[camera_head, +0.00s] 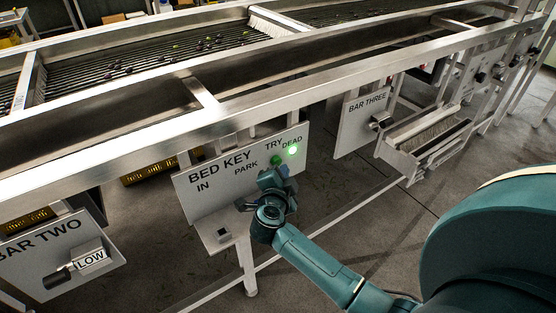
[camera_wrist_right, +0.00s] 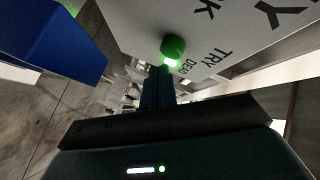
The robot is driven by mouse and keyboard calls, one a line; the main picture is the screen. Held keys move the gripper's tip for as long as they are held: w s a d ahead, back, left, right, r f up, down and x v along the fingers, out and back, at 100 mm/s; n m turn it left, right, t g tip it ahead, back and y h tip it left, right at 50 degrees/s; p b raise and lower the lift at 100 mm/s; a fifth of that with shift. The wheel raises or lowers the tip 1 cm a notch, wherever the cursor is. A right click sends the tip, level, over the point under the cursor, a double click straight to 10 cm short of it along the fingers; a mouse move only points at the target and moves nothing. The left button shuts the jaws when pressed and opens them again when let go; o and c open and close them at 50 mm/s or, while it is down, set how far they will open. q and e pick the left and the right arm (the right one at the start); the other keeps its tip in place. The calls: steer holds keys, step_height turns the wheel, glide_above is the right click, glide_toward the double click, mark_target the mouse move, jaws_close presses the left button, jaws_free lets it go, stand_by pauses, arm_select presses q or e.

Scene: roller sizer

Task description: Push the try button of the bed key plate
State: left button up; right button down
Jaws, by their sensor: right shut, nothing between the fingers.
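The bed key plate (camera_head: 215,190) is a pale panel lettered BED KEY, IN, PARK, TRY and DEAD. The green try button (camera_head: 276,160) sits below TRY; in the right wrist view the green button (camera_wrist_right: 173,46) shows just beyond the fingertips. A lit green lamp (camera_head: 293,151) glows below DEAD. My right gripper (camera_head: 277,176) is shut and empty, in front of the plate just below the button. Its fingers (camera_wrist_right: 157,85) point at the button in the wrist view; whether they touch it I cannot tell. My left gripper is out of view.
The BAR TWO plate (camera_head: 35,257) with a LOW handle is at lower left. The BAR THREE plate (camera_head: 361,122) and a metal tray (camera_head: 408,160) are to the right. A steel frame rail (camera_head: 330,85) runs above the plates. A blue block (camera_wrist_right: 50,45) fills the wrist view's upper left.

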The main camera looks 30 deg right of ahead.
steer(key=shift+s, duration=0.1)
steer(key=s+p, duration=0.1)
steer(key=s, duration=0.1)
steer(key=s+p, duration=0.2)
steer(key=shift+s+d, duration=0.2)
steer(key=shift+s, duration=0.2)
stand_by(0.8)
